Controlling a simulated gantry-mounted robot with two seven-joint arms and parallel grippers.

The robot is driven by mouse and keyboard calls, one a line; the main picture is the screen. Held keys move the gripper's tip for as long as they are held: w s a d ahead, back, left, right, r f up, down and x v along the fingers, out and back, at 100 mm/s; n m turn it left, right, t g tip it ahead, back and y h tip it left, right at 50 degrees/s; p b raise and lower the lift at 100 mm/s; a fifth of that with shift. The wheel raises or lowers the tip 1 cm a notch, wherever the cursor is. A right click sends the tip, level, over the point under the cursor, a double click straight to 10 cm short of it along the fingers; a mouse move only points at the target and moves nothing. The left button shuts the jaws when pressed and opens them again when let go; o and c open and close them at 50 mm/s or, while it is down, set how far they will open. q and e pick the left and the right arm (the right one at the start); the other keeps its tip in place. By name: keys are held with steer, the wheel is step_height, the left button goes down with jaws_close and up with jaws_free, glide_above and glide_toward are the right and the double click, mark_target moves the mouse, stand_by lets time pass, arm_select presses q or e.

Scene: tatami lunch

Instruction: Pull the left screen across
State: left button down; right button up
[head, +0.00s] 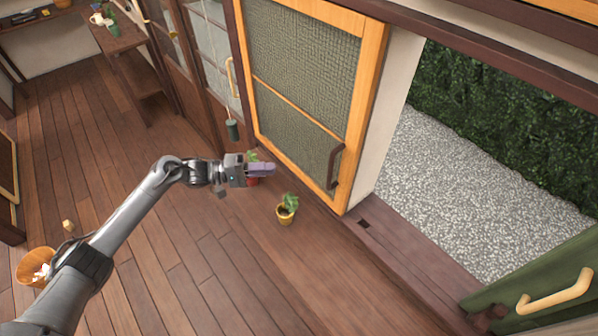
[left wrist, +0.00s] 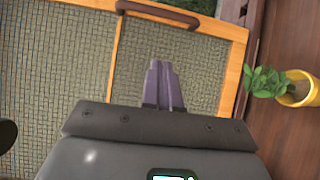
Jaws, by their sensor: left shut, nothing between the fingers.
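The left screen (head: 305,70) is an orange-wood frame with grey-green woven panels, standing left of an opening onto gravel. A dark brown handle (head: 335,166) is on its lower right side; the handle also shows at the top of the left wrist view (left wrist: 158,13). My left gripper (head: 262,169) has purple fingers, shut and empty, in front of the screen's lower part and left of the handle, apart from it. In the left wrist view the fingers (left wrist: 165,84) are together over the woven panel. My right gripper is not in view.
A green panel with a pale handle (head: 556,292) is at the lower right. A basket (head: 36,265) stands at the left. The wooden floor between is mostly clear.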

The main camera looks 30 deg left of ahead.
arm_select(q)
steer(key=s+d+r+p+x, duration=0.1)
steer(key=x, duration=1.2)
steer(key=shift+s+d+r, duration=0.15)
steer(key=shift+d+r, duration=0.1)
steer(key=shift+d, duration=0.2)
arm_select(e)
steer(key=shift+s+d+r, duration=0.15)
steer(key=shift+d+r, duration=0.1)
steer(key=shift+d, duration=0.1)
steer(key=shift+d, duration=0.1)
arm_select(q)
steer(key=shift+d, duration=0.1)
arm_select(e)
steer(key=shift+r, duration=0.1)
